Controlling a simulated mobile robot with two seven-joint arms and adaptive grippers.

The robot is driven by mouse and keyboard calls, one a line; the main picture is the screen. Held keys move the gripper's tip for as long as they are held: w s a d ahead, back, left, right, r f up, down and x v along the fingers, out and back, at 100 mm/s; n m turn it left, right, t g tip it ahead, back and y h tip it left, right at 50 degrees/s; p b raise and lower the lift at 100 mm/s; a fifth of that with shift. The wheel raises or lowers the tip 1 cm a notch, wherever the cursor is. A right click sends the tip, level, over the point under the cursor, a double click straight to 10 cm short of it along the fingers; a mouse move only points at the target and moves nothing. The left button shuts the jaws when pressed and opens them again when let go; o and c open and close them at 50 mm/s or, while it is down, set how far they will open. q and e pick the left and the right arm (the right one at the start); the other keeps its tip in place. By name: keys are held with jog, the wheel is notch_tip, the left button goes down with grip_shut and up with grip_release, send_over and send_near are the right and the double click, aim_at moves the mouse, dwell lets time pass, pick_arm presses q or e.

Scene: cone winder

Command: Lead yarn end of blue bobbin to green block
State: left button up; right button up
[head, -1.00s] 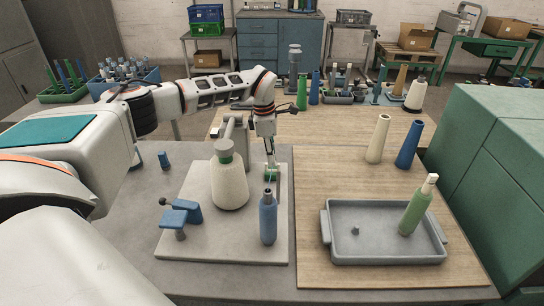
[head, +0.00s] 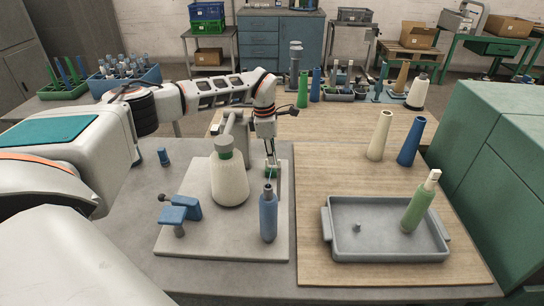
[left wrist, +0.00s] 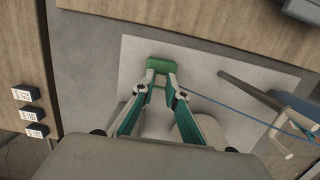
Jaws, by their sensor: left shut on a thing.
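The blue bobbin (head: 268,218) stands upright at the front right of the pale base plate (head: 215,243). The green block (head: 276,170) sits farther back on the plate, partly hidden by my left gripper (head: 271,164). In the left wrist view the green block (left wrist: 162,64) lies just beyond my left fingertips (left wrist: 162,80). A blue yarn (left wrist: 225,104) runs from these fingertips to the right, towards the blue bobbin (left wrist: 298,106). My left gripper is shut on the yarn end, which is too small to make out. I cannot tell whether the fingers touch the block.
A cream yarn cone (head: 229,182) stands left of my gripper. A blue clamp-like part (head: 180,213) is at the plate's left. A grey tray (head: 372,256) holding a green bobbin (head: 420,205) is at right, with cream (head: 380,137) and blue (head: 410,143) cones behind it.

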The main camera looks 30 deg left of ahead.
dwell(0.4)
pick_arm(q)
jog(key=shift+f, duration=0.1)
jog(key=shift+f+p, duration=0.1)
jog(key=shift+p, duration=0.2)
jog(key=shift+f, duration=0.1)
dwell(1.3)
jog(key=o, duration=0.8)
jog(key=shift+c, duration=0.2)
jog(key=o, duration=0.5)
jog(key=shift+c, duration=0.2)
